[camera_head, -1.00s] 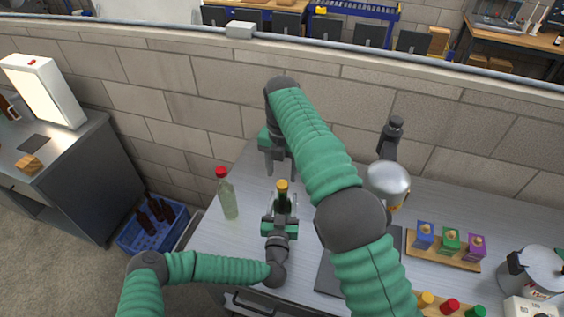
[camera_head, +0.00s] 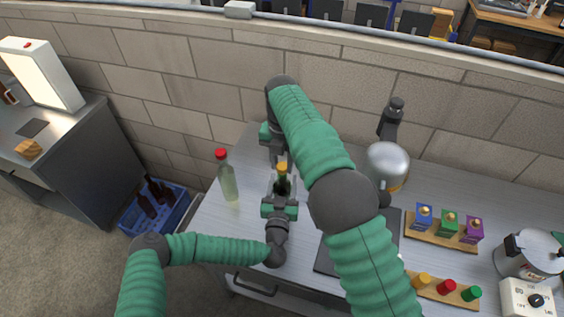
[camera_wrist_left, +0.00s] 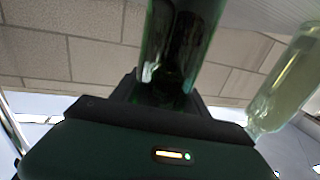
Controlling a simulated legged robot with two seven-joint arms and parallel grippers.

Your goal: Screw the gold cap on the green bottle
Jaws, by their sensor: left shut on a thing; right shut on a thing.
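The green bottle (camera_head: 283,187) stands upright, and its dark green glass fills the middle of the left wrist view (camera_wrist_left: 180,45). My left gripper (camera_head: 280,196) is shut around its body; its dark jaws also show in the left wrist view (camera_wrist_left: 165,95). The gold cap (camera_head: 282,168) sits at the top of the bottle's neck. My right gripper (camera_head: 279,159) is above the bottle, shut on the cap. My right arm hides part of the table, and how tightly the cap sits cannot be seen.
A pale bottle with a red cap (camera_head: 228,180) stands close to the left. Right of my right arm are a metal domed device (camera_head: 388,160), a rack of colored blocks (camera_head: 428,232), loose-looking caps on a board (camera_head: 432,292) and a pot (camera_head: 528,262). A brick wall stands behind.

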